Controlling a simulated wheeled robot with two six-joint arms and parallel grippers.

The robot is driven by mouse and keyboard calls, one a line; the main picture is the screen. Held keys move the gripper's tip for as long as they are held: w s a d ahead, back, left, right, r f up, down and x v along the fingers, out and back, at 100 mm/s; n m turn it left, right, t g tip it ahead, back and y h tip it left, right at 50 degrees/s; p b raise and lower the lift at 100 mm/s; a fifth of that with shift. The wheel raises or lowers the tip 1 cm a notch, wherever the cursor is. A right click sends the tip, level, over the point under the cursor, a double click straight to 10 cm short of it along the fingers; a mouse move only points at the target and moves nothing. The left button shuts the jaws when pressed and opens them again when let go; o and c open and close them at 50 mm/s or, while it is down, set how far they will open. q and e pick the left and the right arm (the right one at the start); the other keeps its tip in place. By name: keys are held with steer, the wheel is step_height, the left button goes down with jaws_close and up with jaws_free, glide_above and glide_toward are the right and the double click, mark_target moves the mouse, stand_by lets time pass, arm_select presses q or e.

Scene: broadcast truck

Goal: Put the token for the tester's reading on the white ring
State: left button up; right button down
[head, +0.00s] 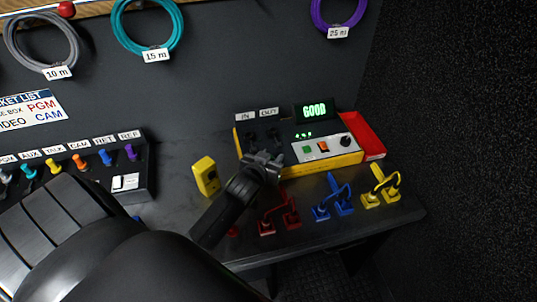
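The tester (325,152) is a yellow-edged box at the back right, and its display (314,110) reads "GOOD" in green. My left gripper (266,160) is over the left front part of the tester, partly covering its face. Its fingers are small and dark, so I cannot tell whether they are open or shut or touch the tester. I cannot make out a white ring or a clear token. A small red piece (233,231) shows beside my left forearm, mostly hidden. My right gripper is not in view.
A yellow device (206,176) stands left of the tester. Red (279,216), blue (334,203) and yellow (382,190) looped leads stand along the front edge. A red tray (362,133) adjoins the tester. A connector panel (132,183) is left. Coiled cables hang behind.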

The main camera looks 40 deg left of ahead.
arm_select(q)
steer(key=v, duration=1.2)
steer(key=shift+r+b, duration=0.15)
steer(key=shift+b, duration=0.2)
